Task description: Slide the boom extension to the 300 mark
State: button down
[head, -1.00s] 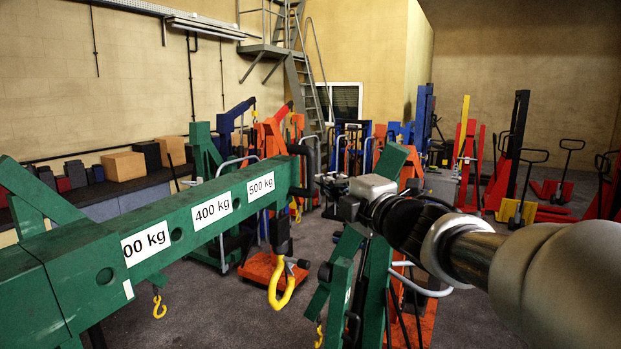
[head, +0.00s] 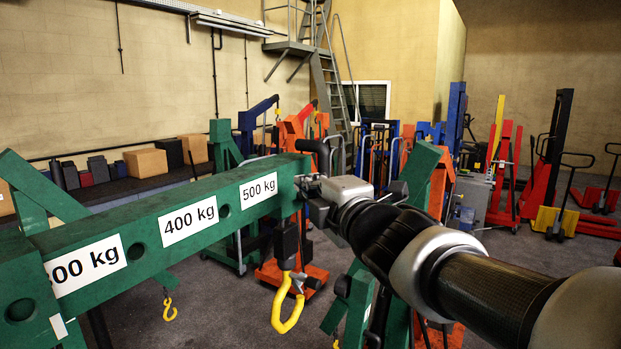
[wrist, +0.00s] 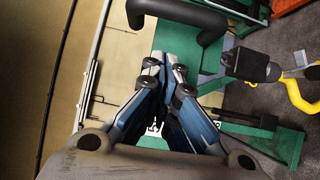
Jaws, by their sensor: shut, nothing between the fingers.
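The boom extension (head: 140,235) is a green beam with labels for 300 (head: 85,270), 400 (head: 189,219) and 500 kg (head: 258,189). The left edge of the 300 label is cut off at the sleeve's front edge. A small white mark (head: 59,327) sits below that edge. A black curved handle (head: 316,147) stands at the beam's outer end; it also shows in the wrist view (wrist: 190,18). My gripper (head: 303,189) is at that end, below the handle. In the wrist view my gripper (wrist: 166,62) is shut and empty, its tips over green metal. Contact cannot be told.
A yellow hook (head: 288,305) on a black block hangs under the beam end, close to my gripper. Orange and green lifting frames stand behind. Red and yellow lifting equipment (head: 555,215) stands at the right. Some grey floor (head: 220,310) is clear.

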jog(key=shift+w+d+r+p, duration=0.1)
jog(key=shift+w+d+p, duration=0.15)
jog(key=shift+w, duration=0.5)
jog(key=shift+w+d+p, duration=0.2)
jog(key=shift+w+p, duration=0.05)
jog(key=shift+w, duration=0.5)
jog(key=shift+w+d+r+p, duration=0.1)
jog(key=shift+w+d+p, duration=0.15)
jog(key=shift+w, duration=0.5)
